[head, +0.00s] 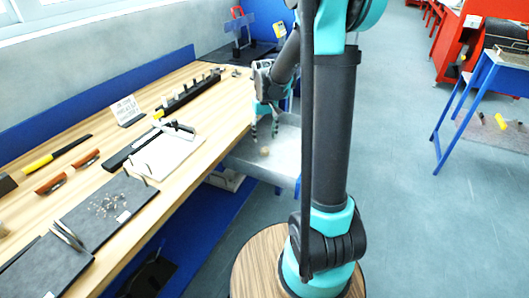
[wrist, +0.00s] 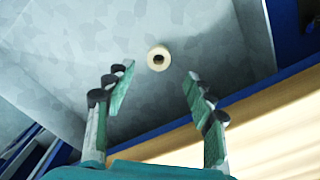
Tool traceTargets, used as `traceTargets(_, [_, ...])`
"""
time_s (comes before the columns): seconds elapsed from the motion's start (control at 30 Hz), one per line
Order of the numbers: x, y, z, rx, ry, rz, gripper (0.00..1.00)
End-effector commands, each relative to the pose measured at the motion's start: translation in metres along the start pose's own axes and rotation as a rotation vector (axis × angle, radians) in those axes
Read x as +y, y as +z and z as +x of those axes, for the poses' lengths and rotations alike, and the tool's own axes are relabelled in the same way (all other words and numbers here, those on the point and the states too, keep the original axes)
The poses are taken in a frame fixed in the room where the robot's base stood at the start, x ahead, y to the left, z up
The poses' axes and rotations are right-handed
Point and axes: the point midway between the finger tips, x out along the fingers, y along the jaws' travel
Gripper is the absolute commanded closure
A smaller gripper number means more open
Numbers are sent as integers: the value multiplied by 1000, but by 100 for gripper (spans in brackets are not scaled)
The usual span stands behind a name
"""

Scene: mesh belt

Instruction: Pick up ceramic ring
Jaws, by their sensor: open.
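The ceramic ring (wrist: 159,58) is a small cream ring with a dark hole. In the wrist view it lies on a grey surface, beyond and between my fingertips. In the head view it is a small tan spot (head: 264,151) on the grey metal surface (head: 284,160) beside the wooden bench. My gripper (wrist: 157,78) is open, with its green fingers apart and nothing between them. In the head view my gripper (head: 264,127) points down just above the ring, apart from it as far as I can see.
The wooden bench (head: 200,148) runs along the left, with its edge close to my gripper. It holds a dark mat (head: 103,207), hand tools and a black rack (head: 188,94). A blue-framed stand (head: 470,100) is at the right. The floor between is clear.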

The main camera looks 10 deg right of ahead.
Motion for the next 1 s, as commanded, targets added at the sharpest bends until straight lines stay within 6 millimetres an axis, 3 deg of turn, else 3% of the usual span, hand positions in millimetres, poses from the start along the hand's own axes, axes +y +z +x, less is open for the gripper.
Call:
traceTargets(0.27, [0,-1,20,0,0,0,45])
traceTargets(0.6, [1,-2,62,0,0,0,45])
traceTargets(0.9, [1,-2,67,0,0,0,45])
traceTargets(1.0, [1,-2,67,0,0,0,55])
